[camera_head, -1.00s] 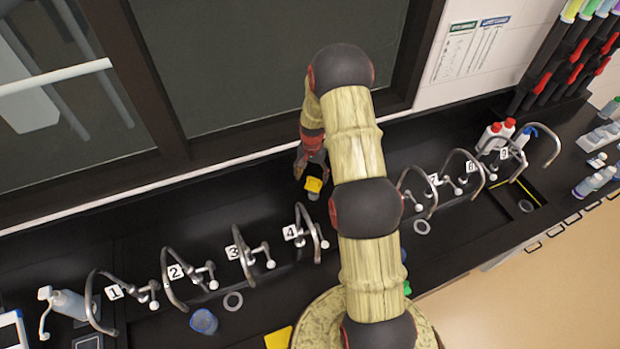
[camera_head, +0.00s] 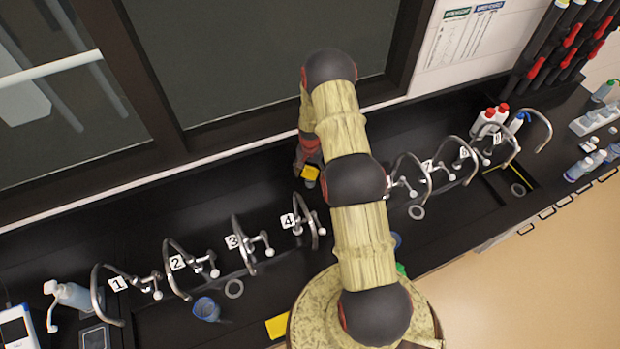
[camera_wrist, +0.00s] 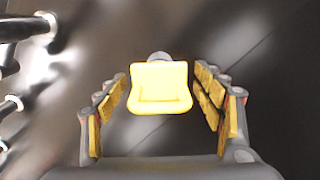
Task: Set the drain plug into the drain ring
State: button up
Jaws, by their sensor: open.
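A yellow block with a rounded grey part, which looks like the drain plug (camera_head: 311,173), is at the back of the black counter. In the wrist view the yellow piece (camera_wrist: 161,87) sits between the spread fingers, with gaps on both sides. My gripper (camera_wrist: 165,97) is open around it; no finger visibly touches it. In the head view my gripper (camera_head: 307,160) points down just above it, partly hidden by my arm. Grey drain rings lie in the sinks: one left of my arm (camera_head: 234,288), one right of it (camera_head: 416,212), one far right (camera_head: 518,190).
Numbered curved taps (camera_head: 240,245) line the counter on both sides of my arm. A blue cup (camera_head: 206,309) stands near the left ring, and a yellow item (camera_head: 277,326) lies near the front. Bottles (camera_head: 490,120) stand at the right. The window wall is close behind my gripper.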

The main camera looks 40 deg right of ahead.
jog(key=shift+f, duration=0.2)
jog(key=shift+c, duration=0.2)
jog(key=shift+c, duration=0.6)
jog(key=c, duration=1.5)
jog(key=shift+r, duration=0.1)
